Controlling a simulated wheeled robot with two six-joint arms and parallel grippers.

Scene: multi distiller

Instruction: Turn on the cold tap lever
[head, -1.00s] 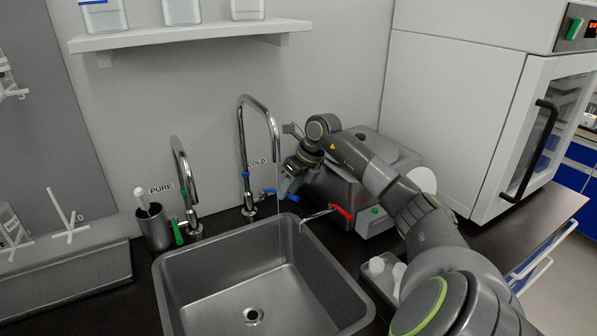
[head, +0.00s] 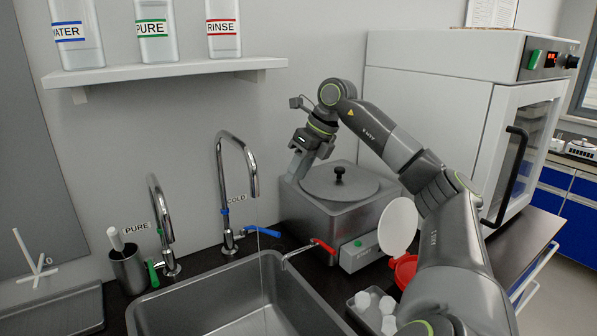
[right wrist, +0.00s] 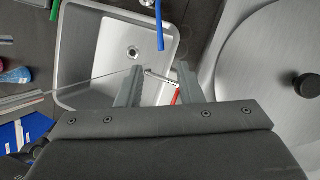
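The cold tap (head: 239,185) is a chrome gooseneck behind the sink, beside a "COLD" label. Its blue lever (head: 263,231) points right; a blue lever also shows at the top of the right wrist view (right wrist: 160,28). A thin stream of water (head: 262,265) falls from the spout into the sink. My right gripper (head: 297,168) hangs above and right of the lever, clear of it, over the grey distiller's left rear. In the right wrist view its two fingers (right wrist: 159,84) are apart with nothing between them. My left gripper is not in view.
The sink (head: 205,300) is in front of the tap. The distiller (head: 335,215) stands right, with a red lever (head: 324,246) on its outlet. The pure tap (head: 160,225) has a green lever (head: 152,274). A bottle shelf (head: 170,68) hangs above.

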